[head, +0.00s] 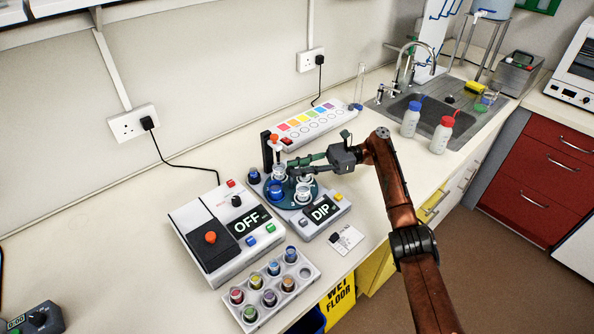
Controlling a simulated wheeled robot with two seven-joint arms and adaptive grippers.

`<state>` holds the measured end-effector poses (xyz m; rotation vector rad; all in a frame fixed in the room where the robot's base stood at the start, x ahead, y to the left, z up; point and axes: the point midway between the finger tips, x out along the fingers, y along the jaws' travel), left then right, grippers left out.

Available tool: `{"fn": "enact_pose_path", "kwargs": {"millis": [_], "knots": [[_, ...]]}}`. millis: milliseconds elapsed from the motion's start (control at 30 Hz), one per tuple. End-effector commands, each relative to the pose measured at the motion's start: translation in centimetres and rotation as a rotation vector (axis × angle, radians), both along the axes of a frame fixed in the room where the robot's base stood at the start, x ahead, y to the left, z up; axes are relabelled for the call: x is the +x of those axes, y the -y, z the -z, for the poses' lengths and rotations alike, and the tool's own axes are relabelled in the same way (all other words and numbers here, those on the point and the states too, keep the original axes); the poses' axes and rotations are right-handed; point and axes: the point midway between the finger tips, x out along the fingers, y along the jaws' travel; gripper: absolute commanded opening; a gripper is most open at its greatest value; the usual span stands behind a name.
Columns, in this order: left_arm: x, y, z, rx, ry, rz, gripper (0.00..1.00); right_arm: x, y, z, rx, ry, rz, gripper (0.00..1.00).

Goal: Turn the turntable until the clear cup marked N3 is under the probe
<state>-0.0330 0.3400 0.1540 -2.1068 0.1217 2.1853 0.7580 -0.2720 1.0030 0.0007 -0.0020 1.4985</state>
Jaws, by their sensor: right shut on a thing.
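The round dark blue turntable (293,203) stands on the bench and carries several small cups. A clear cup (279,171) is at its back, another clear cup (303,192) is nearer the front, and a blue cup (275,188) is at the left. The cup markings are too small to read, so I cannot tell which is N3. The dark probe stand (267,152) with an orange top rises behind the turntable. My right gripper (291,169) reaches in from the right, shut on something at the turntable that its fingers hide. My left gripper is not in view.
A control box (215,235) reading OFF is left of the turntable. A rack (268,290) of coloured vials is nearer the bench edge. A colour strip (312,124) is behind. Bottles (441,134) stand by the sink.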

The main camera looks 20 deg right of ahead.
Motion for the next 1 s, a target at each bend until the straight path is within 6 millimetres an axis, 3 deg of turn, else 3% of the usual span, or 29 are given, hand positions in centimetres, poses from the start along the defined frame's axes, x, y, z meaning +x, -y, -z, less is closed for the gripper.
{"fn": "enact_pose_path", "kwargs": {"millis": [533, 567, 600, 800, 1000], "knots": [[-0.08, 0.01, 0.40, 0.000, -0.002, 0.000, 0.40, -0.03, -0.12, 0.28, -0.003, -0.005, -0.016, 0.00], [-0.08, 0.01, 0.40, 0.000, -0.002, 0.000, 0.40, -0.03, -0.12, 0.28, -0.004, -0.005, -0.016, 0.22], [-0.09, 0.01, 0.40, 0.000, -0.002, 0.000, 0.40, -0.02, -0.11, 0.28, -0.004, -0.005, -0.016, 0.25], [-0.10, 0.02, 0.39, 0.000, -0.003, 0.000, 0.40, -0.03, 0.02, 0.16, -0.002, -0.003, -0.013, 0.38], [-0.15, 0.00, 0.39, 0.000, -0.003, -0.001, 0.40, -0.02, 0.05, 0.09, -0.001, -0.002, -0.013, 0.38]]}}
